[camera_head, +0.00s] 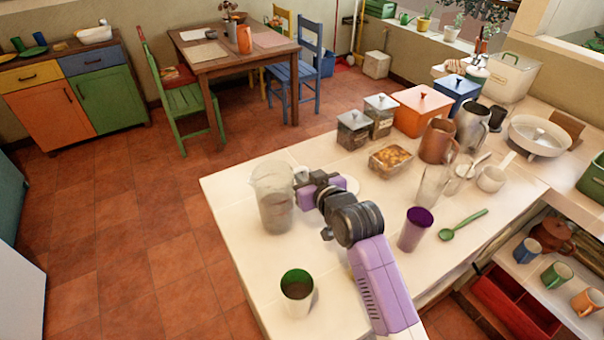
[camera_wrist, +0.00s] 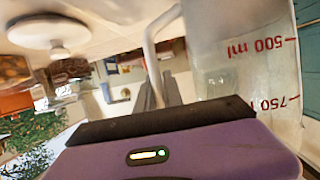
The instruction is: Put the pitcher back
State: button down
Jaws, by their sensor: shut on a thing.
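A clear measuring pitcher (camera_head: 272,200) is upright at the left edge of the white counter (camera_head: 338,255). My gripper (camera_head: 301,180) is on its right side, shut on the pitcher's handle. In the wrist view, the pitcher (camera_wrist: 240,60) shows red marks for 500 ml and 750, and its pale handle (camera_wrist: 150,50) runs down to my gripper's dark fingers (camera_wrist: 157,92). I cannot tell whether its base touches the counter or hangs just above it.
A green-lined cup (camera_head: 297,290) and a purple cup (camera_head: 415,230) stand on either side of my arm. A glass jar (camera_head: 353,130), a food dish (camera_head: 390,160), a brown jug (camera_head: 438,140) and a steel jug (camera_head: 472,125) crowd the back. The counter front-left is mostly clear.

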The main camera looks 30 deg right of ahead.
jog(key=shift+r, duration=0.1)
jog(key=c, duration=1.5)
grip_release()
jog(key=shift+f, duration=0.2)
jog(key=b+v, duration=0.1)
jog(key=v, duration=1.1)
jog(key=shift+r, duration=0.2)
